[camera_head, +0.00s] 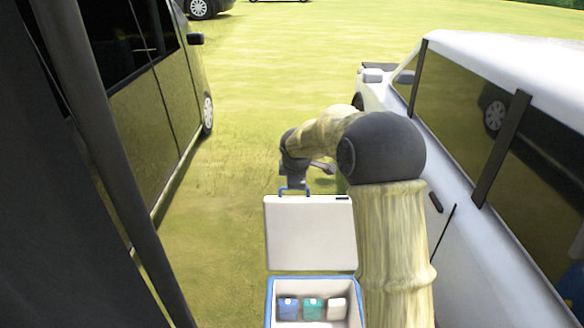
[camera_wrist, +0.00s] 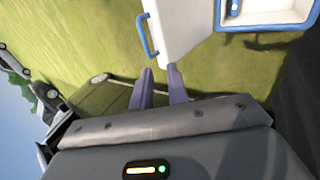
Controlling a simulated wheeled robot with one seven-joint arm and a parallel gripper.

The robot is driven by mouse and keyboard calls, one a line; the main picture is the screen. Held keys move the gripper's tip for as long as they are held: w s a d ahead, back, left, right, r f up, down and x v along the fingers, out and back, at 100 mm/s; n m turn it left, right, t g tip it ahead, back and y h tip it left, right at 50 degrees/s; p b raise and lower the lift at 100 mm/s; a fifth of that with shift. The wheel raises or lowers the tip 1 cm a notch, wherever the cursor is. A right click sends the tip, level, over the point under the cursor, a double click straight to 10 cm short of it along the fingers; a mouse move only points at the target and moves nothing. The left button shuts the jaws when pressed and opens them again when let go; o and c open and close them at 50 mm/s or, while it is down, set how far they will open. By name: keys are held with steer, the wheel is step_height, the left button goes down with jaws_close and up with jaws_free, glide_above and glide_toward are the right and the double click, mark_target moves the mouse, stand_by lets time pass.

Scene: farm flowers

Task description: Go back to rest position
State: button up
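My gripper (camera_head: 322,168) is out in front, just beyond the raised white lid of a cooler box (camera_head: 310,232) in the head view. In the wrist view, the two purple fingers of my gripper (camera_wrist: 160,70) stand apart with nothing between them, so it is open and empty. The lid's blue handle (camera_head: 294,190) is close to my gripper. The handle also shows in the wrist view (camera_wrist: 146,36), ahead of the fingers and apart from them. My arm bends over to the right of the box.
The cooler box (camera_head: 270,302) is open and holds blue, teal and whitish items. A white vehicle (camera_head: 470,235) stands close on the right, near my arm. A dark van (camera_head: 150,110) stands on the left. Open grass (camera_head: 290,60) lies ahead.

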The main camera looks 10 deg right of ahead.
steer(key=s+d+f+m+g, duration=0.2)
steer(key=s+m, duration=0.6)
steer(key=s, duration=0.8)
steer(key=s+d+f+m+g, duration=0.1)
steer(key=s+m, duration=0.7)
steer(key=s, duration=0.8)
steer(key=shift+s+d+f+m+g+y, duration=0.35)
steer(key=shift+d+f, duration=0.55)
steer(key=shift+d, duration=0.35)
